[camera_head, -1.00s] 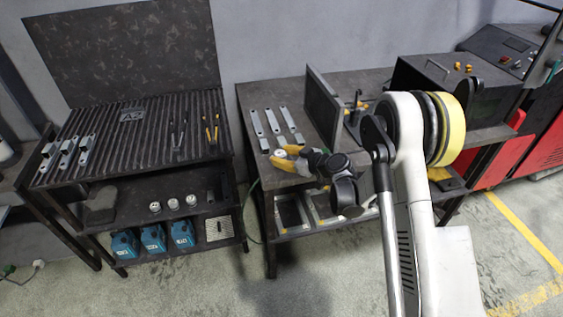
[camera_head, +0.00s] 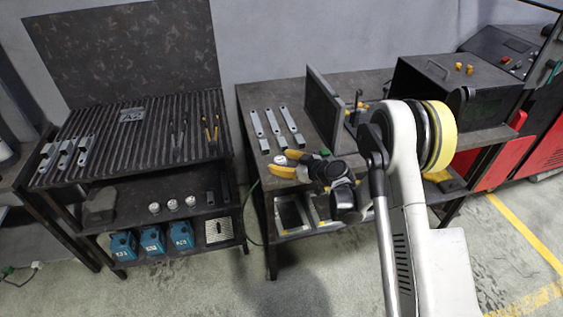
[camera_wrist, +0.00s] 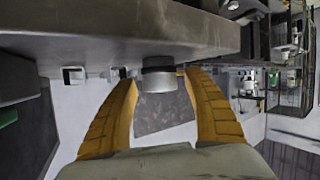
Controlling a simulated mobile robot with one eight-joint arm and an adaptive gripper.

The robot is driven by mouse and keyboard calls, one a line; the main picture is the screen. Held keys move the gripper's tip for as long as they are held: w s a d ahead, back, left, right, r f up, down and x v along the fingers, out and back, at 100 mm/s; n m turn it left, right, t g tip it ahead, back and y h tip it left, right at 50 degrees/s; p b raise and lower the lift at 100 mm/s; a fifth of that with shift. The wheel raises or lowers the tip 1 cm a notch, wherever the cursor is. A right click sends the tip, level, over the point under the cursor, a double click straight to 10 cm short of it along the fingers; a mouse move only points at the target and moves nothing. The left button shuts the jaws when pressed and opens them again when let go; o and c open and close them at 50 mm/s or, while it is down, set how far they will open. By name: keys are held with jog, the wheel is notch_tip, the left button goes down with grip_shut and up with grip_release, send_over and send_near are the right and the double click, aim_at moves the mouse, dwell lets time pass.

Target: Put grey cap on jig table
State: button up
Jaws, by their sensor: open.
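The grey cap (camera_head: 279,160) is near the front left edge of the right-hand table (camera_head: 255,97), which I take as the jig table. In the wrist view the cap (camera_wrist: 158,82) is a short grey cylinder with a dark band, against the table surface (camera_wrist: 100,30) along the top of the picture. My gripper (camera_head: 284,163) is open, its yellow fingers on either side of the cap. In the wrist view my gripper (camera_wrist: 160,78) shows a small gap between each fingertip and the cap.
Several flat metal brackets (camera_head: 273,122) lie just behind the cap. An upright dark plate (camera_head: 324,108) stands to their right. Trays (camera_head: 292,213) sit on the shelf below. The ribbed rack (camera_head: 150,130) on the left has more silver caps (camera_head: 173,205) on its lower shelf.

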jog(key=p+v, duration=0.2)
jog(key=v, duration=1)
jog(key=s+d+r+m+g+h, duration=0.1)
jog(key=s+d+r+m+h, duration=0.1)
jog(key=s+r, duration=0.45)
jog(key=s+d+r+m+g+h, duration=0.1)
jog(key=s+d+r+m+h, duration=0.2)
jog(key=r, duration=0.6)
jog(key=s+d+r+m+h, duration=0.1)
jog(key=s+d+m+h, duration=0.1)
jog(key=s, duration=0.8)
jog(key=s+d+r+m+h, duration=0.2)
jog(key=s+d, duration=0.3)
jog(key=s, duration=0.6)
jog(key=shift+d+r+m+h, duration=0.4)
jog(key=shift+m+h, duration=0.1)
jog(key=shift+m, duration=0.4)
jog(key=shift+s, duration=0.1)
